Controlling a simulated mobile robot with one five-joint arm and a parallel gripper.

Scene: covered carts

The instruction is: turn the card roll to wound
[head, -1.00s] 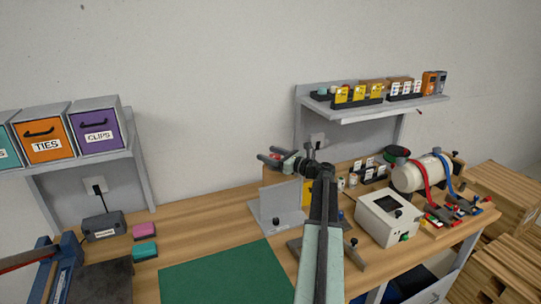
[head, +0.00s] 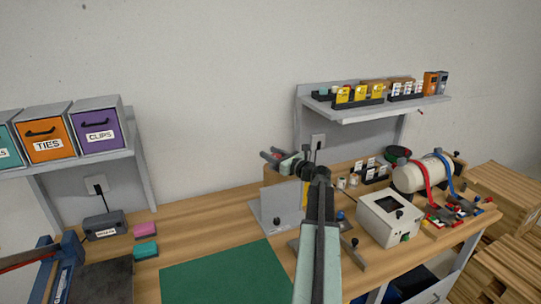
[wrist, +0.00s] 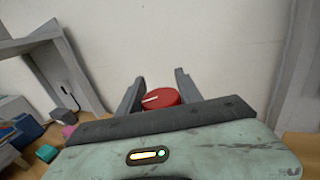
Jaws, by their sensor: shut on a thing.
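My gripper (head: 271,154) is above and behind the upright grey plate on the bench, reaching toward the wall. In the wrist view its two grey fingers (wrist: 158,92) stand on either side of a round red knob (wrist: 160,98) with a white line across its face. The gripper is shut on this knob. The white line lies nearly level, slightly tilted. In the head view the knob is small and mostly hidden by the fingers. I cannot make out any label for the card roll or a wound mark.
The grey upright plate (head: 281,206) stands below my gripper. A white box (head: 388,218) and a cream cylinder with red and blue straps (head: 422,174) stand to the right. A loaded shelf (head: 385,111) hangs above. The green mat (head: 228,273) is clear.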

